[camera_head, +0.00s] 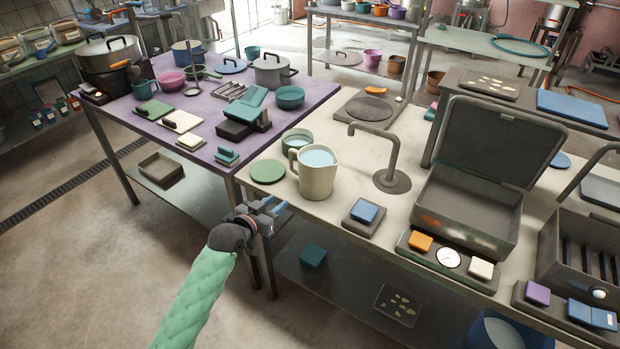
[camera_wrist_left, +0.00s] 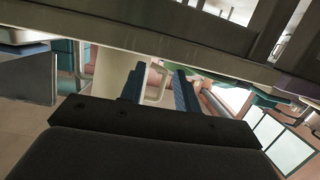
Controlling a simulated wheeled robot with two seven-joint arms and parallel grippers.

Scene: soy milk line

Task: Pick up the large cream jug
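The large cream jug (camera_head: 316,181) stands upright near the left end of the pale worktop, with pale blue liquid inside. Its handle is on its left side. My left gripper (camera_head: 274,206) is in front of the worktop's left front corner, to the lower left of the jug and apart from it. In the left wrist view the two blue fingers (camera_wrist_left: 159,88) are apart, with nothing held between them. A cream upright shape and a loop like the jug's handle (camera_wrist_left: 154,84) show beyond the fingers, partly hidden by them. My right gripper is not in view.
A green disc (camera_head: 267,171) and a green bowl (camera_head: 297,141) stand close to the jug. A tap (camera_head: 388,180) rises to its right, and a blue block (camera_head: 364,211) sits on a dark base in front. The purple table (camera_head: 212,153) adjoins on the left.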

